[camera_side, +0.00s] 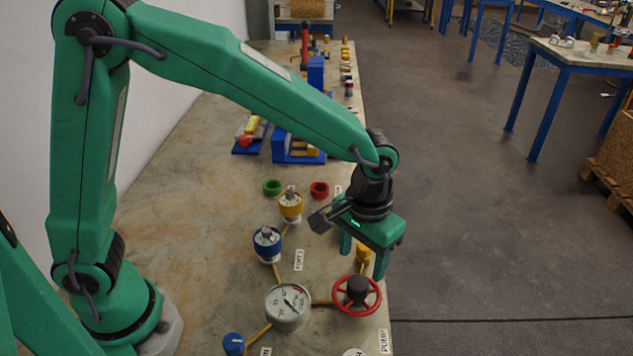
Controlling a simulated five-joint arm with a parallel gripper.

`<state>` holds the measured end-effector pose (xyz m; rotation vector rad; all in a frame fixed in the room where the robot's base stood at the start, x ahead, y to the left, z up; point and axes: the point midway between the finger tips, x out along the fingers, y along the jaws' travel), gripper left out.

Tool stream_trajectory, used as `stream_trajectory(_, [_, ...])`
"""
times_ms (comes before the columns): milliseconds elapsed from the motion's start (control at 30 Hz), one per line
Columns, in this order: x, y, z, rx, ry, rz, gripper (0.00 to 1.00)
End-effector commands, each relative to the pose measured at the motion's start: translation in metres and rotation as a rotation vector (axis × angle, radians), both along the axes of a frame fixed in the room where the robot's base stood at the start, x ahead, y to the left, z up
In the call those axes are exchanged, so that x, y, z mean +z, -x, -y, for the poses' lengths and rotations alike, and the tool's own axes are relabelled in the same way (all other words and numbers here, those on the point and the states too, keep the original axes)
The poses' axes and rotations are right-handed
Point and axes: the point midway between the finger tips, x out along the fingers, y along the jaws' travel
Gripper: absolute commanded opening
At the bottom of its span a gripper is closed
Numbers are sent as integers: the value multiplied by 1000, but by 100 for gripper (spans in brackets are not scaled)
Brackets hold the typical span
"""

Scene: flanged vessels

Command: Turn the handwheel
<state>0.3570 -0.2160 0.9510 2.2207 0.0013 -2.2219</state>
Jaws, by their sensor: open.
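The red handwheel (373,309) with a black hub lies near the right edge of the table, at the lower middle of the view. My gripper (363,264) is above and just behind it, pointing down, with its green fingers apart. The gripper seems clear of the wheel's rim.
A round pressure gauge (287,306) stands left of the wheel, joined by brass pipe. Yellow-topped (291,206) and blue-topped (267,243) vessels stand farther left. Green (272,187) and red (319,190) rings lie behind. The table (190,215) is bare at left.

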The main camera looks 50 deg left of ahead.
Motion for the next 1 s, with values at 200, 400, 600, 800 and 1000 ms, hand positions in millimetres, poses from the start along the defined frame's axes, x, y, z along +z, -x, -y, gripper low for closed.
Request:
stream_trajectory(200, [-6, 0, 0, 0, 0, 0, 59])
stream_trajectory(400, [-23, 1, -1, 0, -2, -3, 59])
stream_trajectory(600, [-48, 1, -1, 0, -2, -3, 59])
stream_trajectory(800, [-69, 0, -1, -1, -1, -1, 59])
stream_trajectory(1000, [-77, 0, -1, -1, 0, 1, 59])
